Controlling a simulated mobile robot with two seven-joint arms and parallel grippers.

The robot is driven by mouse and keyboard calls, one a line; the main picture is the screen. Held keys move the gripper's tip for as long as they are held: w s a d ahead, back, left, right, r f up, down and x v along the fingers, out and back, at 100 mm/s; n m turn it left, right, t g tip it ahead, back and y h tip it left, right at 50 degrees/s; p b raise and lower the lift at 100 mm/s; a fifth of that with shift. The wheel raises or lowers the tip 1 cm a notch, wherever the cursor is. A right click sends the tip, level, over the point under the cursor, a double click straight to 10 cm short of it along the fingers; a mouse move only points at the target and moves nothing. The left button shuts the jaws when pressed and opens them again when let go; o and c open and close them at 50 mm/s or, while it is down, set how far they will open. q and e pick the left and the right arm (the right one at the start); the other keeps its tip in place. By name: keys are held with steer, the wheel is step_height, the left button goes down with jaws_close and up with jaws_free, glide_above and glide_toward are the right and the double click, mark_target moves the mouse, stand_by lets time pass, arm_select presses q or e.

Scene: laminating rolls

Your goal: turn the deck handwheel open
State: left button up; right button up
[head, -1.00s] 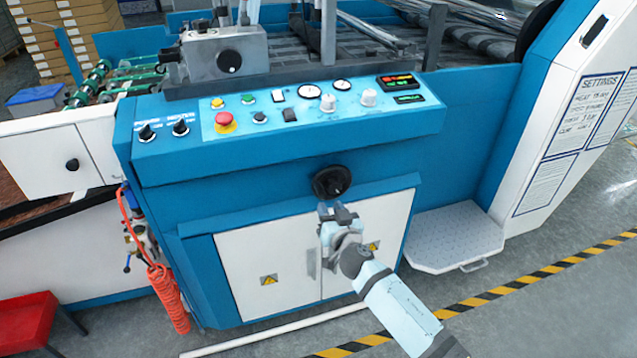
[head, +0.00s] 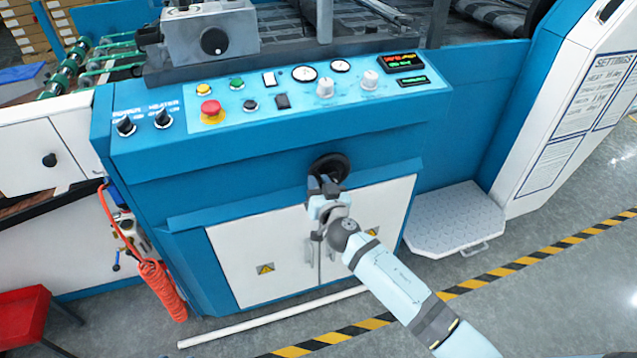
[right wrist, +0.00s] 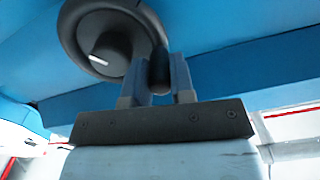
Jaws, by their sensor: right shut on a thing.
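The deck handwheel (head: 333,163) is a black round wheel on the blue front of the machine, below the control panel. In the right wrist view the handwheel (right wrist: 100,45) shows at the upper left, with a white mark on its grey hub. My right gripper (head: 324,184) is at the wheel's lower edge. The fingers hide part of the rim. My left gripper is not in view.
Above the wheel is the sloped control panel (head: 230,120) with knobs, gauges and a red button. White cabinet doors (head: 260,250) are below. A grey step (head: 455,220) stands to the right, and a red stool (head: 25,320) is at the lower left.

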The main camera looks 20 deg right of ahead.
jaws_close()
steer(key=shift+f, duration=0.15)
